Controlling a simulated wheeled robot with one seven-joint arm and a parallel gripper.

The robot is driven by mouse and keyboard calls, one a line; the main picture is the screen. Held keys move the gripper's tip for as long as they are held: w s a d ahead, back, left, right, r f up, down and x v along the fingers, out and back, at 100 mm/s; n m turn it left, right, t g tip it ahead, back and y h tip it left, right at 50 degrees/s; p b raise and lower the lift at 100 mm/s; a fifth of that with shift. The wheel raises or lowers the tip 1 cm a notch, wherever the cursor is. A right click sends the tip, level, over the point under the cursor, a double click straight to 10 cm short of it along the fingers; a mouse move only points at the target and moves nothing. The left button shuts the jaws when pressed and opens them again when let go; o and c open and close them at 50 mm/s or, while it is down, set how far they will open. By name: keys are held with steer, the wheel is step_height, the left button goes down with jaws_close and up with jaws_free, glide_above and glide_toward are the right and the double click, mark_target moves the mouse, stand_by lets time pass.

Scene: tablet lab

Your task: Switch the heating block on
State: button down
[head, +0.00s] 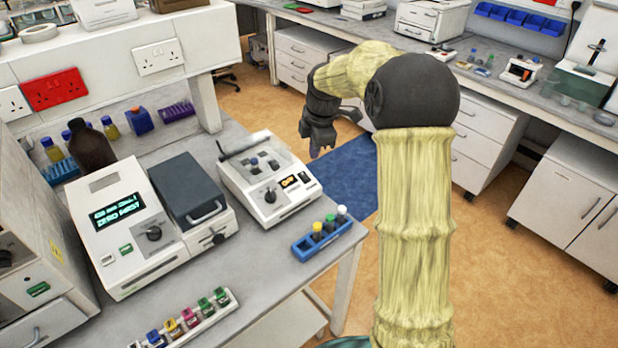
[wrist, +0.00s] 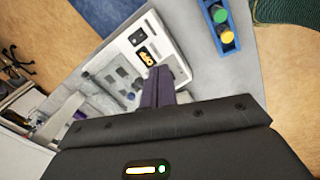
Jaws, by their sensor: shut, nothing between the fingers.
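The heating block (head: 270,205) is a white bench unit near the table's right edge. Its front panel has a dark knob (head: 270,195), a small display with orange characters (head: 290,181) and a dark switch-like part (head: 306,180). Several dark wells show on top under a clear lid. In the wrist view the block (wrist: 122,48) lies beyond my fingers, with its orange display (wrist: 146,56) and the dark switch-like part (wrist: 138,37). My gripper (head: 318,151) is shut and empty, above and to the right of the block in the head view. Its dark fingers (wrist: 160,88) cover part of the panel in the wrist view.
A blue rack (head: 328,238) with several capped tubes stands right of the block. A larger white instrument (head: 125,228) with a lit screen and a grey-lidded unit (head: 195,190) stand left. Floor lies beyond the table's right edge.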

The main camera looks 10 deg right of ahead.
mark_target(307, 178)
steer(key=w+n, duration=0.1)
steer(key=w+d+n+b, duration=0.1)
steer(key=w, duration=0.1)
steer(key=w+f+n, duration=0.1)
steer(key=n, duration=0.1)
steer(key=shift+w+d+f, duration=0.1)
steer(key=shift+w+d, duration=0.2)
steer(key=shift+w, duration=0.05)
steer(key=p+x, duration=0.1)
steer(key=x, duration=0.3)
steer(key=p+x, duration=0.1)
steer(key=x, duration=0.4)
steer(key=p+x, duration=0.1)
steer(key=x, duration=0.4)
steer(key=shift+a, duration=0.3)
